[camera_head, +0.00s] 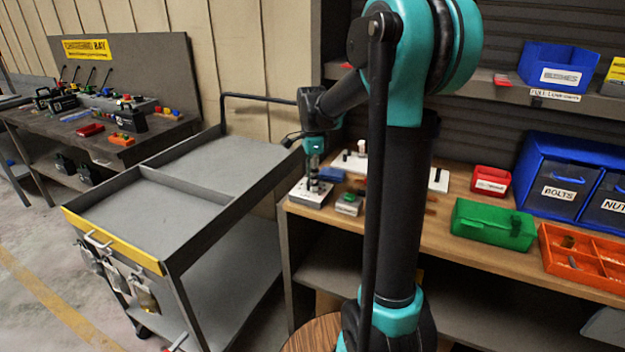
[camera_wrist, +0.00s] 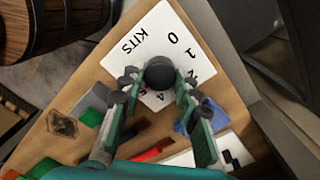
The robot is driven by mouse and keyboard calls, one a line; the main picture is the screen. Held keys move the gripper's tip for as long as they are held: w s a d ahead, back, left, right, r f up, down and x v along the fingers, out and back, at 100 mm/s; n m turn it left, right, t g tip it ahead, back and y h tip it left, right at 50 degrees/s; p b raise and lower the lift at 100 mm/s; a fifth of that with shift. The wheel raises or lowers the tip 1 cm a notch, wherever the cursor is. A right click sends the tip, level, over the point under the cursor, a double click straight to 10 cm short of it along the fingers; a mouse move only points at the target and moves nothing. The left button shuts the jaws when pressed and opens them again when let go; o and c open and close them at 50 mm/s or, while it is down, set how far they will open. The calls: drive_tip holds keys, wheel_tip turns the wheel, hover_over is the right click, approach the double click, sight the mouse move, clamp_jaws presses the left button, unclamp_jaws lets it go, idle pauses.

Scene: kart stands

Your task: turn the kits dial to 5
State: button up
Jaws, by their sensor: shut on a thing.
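The kits dial is a white plate (camera_wrist: 150,35) marked KITS, with a round black knob (camera_wrist: 159,73) at its middle. In the wrist view the digits 0, 1 and 4 can be read; others are partly covered by the fingers. The same plate (camera_head: 311,194) sits at the left end of the wooden bench in the head view. My gripper (camera_wrist: 158,86) points down over the plate and is shut on the knob, one finger on each side. It also shows in the head view (camera_head: 314,178). I cannot tell which digit the knob points to.
On the bench (camera_head: 460,186) stand a small green-grey box (camera_head: 348,204), a blue piece (camera_head: 332,174), a green bin (camera_head: 492,225), a red bin (camera_head: 491,181) and an orange tray (camera_head: 585,258). A grey cart (camera_head: 215,160) stands left of the bench.

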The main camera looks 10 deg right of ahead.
drive_tip(key=o, duration=1.2)
drive_tip(key=shift+c, duration=0.2)
wheel_tip(320, 180, up, 12)
drive_tip(key=shift+w, duration=0.15)
